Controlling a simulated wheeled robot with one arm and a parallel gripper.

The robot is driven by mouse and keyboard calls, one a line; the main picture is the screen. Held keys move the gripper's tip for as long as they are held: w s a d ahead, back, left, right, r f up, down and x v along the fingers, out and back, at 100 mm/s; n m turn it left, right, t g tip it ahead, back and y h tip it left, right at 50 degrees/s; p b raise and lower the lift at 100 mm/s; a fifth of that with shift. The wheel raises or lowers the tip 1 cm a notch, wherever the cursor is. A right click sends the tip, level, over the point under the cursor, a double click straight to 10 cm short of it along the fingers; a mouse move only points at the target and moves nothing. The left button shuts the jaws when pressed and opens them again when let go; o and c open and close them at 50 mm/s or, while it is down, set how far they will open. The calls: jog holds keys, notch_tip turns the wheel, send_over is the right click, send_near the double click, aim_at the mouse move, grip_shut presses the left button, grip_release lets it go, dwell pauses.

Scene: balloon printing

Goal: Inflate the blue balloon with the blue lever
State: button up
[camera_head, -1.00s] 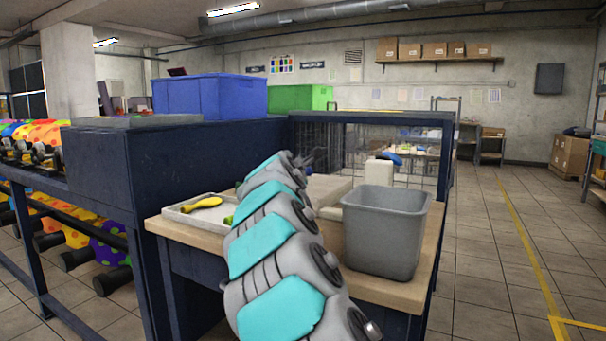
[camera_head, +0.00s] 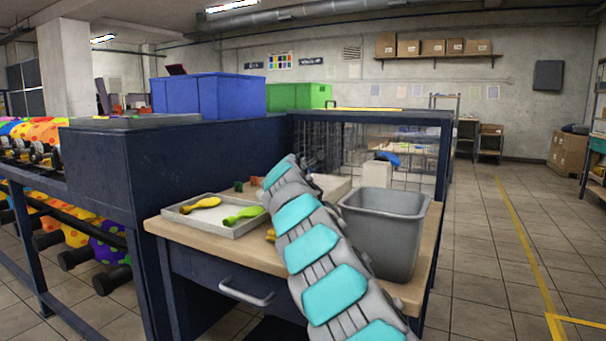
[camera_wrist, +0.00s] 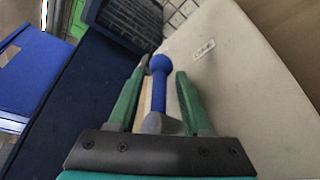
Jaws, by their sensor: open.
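A blue lever (camera_wrist: 159,67) with a round knob shows between the fingers of my gripper (camera_wrist: 158,88) in the wrist view. The gripper's green fingers are open, one on each side of the lever. A grey piece shows at the lever's lower end. I cannot tell whether either finger touches it. In the head view my arm hides the lever, and my gripper (camera_head: 313,162) is small at the far side of the bench. A blue object (camera_head: 388,158) sits on top of a pale block at the back; I cannot tell if it is the blue balloon.
A grey bin (camera_head: 382,235) stands at the bench's right. A dark blue cabinet (camera_head: 190,155) is on the left and a mesh panel behind. Floor to the right is clear.

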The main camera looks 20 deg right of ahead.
jog(key=shift+w+d, duration=0.1)
jog(key=shift+d, duration=0.05)
jog(key=shift+c, duration=0.2)
grip_shut()
dwell(1.3)
